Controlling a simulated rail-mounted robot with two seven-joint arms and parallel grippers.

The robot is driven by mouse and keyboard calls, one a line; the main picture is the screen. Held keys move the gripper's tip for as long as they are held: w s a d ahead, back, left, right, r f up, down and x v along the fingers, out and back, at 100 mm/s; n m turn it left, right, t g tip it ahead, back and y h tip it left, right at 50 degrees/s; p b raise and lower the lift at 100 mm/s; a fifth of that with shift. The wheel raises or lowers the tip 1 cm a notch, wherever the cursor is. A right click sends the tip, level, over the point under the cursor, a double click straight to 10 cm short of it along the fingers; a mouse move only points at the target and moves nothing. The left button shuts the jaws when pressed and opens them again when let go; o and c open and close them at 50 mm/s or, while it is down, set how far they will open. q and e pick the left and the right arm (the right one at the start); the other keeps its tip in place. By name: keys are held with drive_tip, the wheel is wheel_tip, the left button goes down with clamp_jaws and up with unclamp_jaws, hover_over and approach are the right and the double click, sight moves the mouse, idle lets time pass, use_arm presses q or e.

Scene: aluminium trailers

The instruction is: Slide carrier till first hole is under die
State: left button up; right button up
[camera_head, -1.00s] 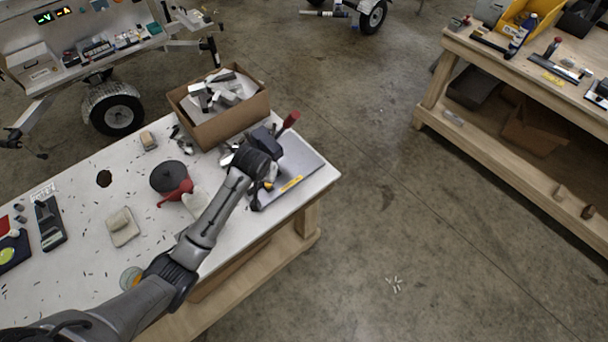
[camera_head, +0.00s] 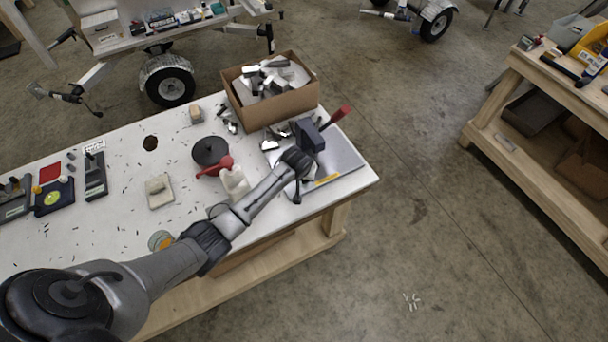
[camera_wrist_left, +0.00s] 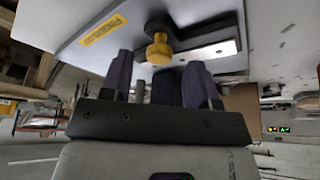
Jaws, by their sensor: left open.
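The punch press stands at the right end of the white workbench, with a dark body (camera_head: 310,135), a red handle (camera_head: 341,115) and a grey base plate (camera_head: 345,155) bearing a yellow label. My left gripper (camera_wrist_left: 160,64) is at the press; my own wrist hides most of it in the head view. In the left wrist view its two dark fingers are apart, on either side of a yellow knob (camera_wrist_left: 159,48), without clearly touching it. Beside the knob is a pale metal strip with dark holes (camera_wrist_left: 214,50), seemingly the carrier. The die cannot be made out. My right gripper is not in view.
A cardboard box of metal offcuts (camera_head: 270,93) stands behind the press. A black round dish (camera_head: 210,151) and a white bottle (camera_head: 235,181) with a red part stand left of my forearm. Small dark bits litter the bench.

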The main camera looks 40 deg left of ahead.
use_arm(q)
drive_tip(key=shift+x, duration=0.9)
clamp_jaws()
